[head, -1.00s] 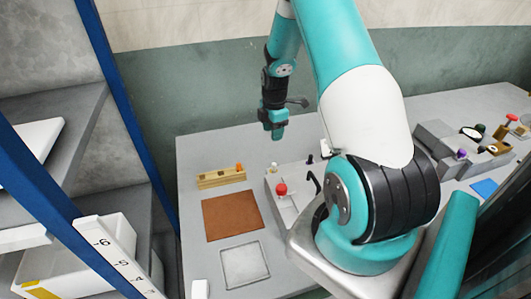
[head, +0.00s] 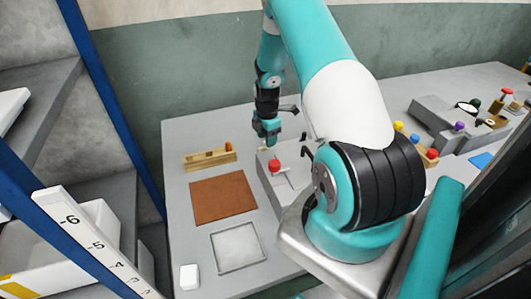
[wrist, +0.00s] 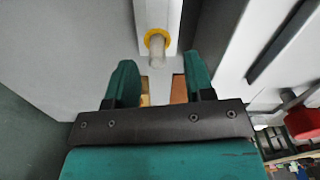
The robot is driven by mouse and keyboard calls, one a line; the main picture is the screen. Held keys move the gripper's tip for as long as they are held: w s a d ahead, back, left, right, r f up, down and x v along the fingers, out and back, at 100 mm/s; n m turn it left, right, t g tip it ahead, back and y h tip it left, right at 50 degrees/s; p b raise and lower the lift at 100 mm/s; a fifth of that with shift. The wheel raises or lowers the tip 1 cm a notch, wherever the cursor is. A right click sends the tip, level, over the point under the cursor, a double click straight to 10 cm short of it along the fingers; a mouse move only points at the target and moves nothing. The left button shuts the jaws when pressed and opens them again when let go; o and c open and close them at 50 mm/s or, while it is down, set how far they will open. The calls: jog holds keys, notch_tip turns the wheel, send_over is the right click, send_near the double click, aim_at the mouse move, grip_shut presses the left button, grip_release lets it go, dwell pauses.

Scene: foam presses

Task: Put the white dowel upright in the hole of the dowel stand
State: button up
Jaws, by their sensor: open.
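My gripper (head: 268,141) hangs above the back of the table, behind the grey block with the red knob. In the wrist view its two fingers (wrist: 160,82) are apart with nothing gripped. A pale rod (wrist: 157,50) shows just beyond the fingertips, roughly between them. It sticks out of a yellow ring (wrist: 153,36) on a white bar. It may be the white dowel, but I cannot tell for sure. I cannot pick out the dowel stand for certain in either view.
A wooden block (head: 206,161) with an orange peg lies left of my gripper. A brown mat (head: 224,196) and square grey tray (head: 238,265) lie nearer. The red knob (head: 274,166) stands on a grey block. A white block (head: 189,277) sits front left. Blue-posted shelving is left.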

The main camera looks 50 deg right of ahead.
jog(key=f, duration=0.1)
jog(key=f+b, duration=0.1)
jog(key=f, duration=0.1)
jog(key=f+b, duration=0.1)
jog(key=shift+w+f, duration=0.15)
jog(key=shift+w, duration=0.1)
jog(key=shift+c, duration=0.5)
grip_shut()
jog(key=shift+r, duration=0.2)
